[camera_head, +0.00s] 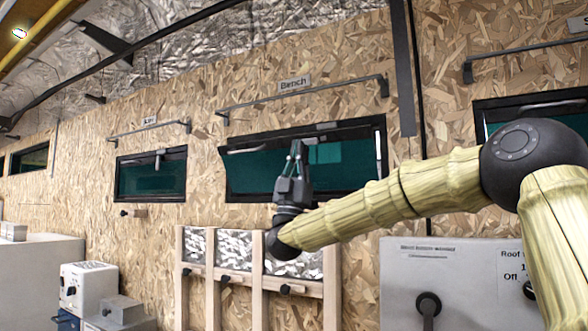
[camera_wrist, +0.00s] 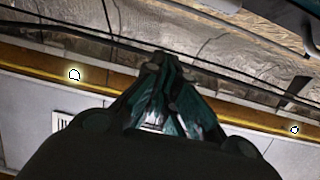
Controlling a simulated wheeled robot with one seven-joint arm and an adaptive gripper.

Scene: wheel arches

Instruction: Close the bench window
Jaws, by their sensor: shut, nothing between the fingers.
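The bench window (camera_head: 345,152) is a dark-framed, teal-tinted pane in the chipboard wall, under a sign reading "Bench" (camera_head: 295,84). A pale strip runs along its upper edge; I cannot tell how far the pane stands from its frame. My gripper (camera_head: 297,146) points upward in front of the window's middle and hides part of it. Its fingers are together with nothing between them. I cannot tell whether they touch the pane. In the wrist view, my gripper (camera_wrist: 165,65) shows shut fingers against the ceiling; the window is not clearly seen there.
A dark rail (camera_head: 300,97) runs above the window. A smaller window (camera_head: 150,175) is to the left, another (camera_head: 510,112) to the right. A wooden slatted frame (camera_head: 210,285) with dark knobs stands below. A grey control panel (camera_head: 455,275) is at lower right.

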